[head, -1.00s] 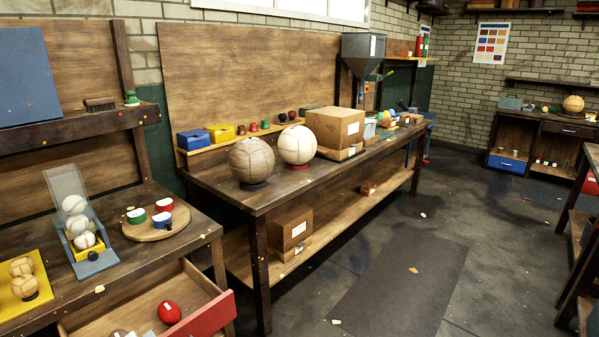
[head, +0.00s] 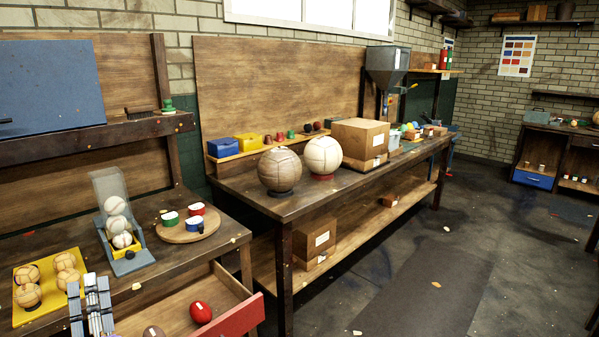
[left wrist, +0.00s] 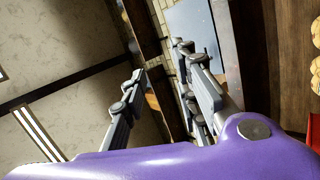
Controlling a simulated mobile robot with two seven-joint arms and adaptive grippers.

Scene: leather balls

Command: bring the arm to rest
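My left gripper (head: 90,283) shows at the lower left of the head view, fingers pointing up, in front of the near bench with the balls. In the left wrist view the two fingers of this gripper (left wrist: 162,62) stand apart with nothing held between them. The purple body below them is mine. My right gripper is in neither view.
A yellow tray (head: 22,318) with several tan balls lies beside the left gripper in the picture. A red-fronted open drawer (head: 240,318) holds a red ball (head: 201,312). A long bench (head: 300,203) carries two large balls. The floor (head: 470,260) at right is largely clear.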

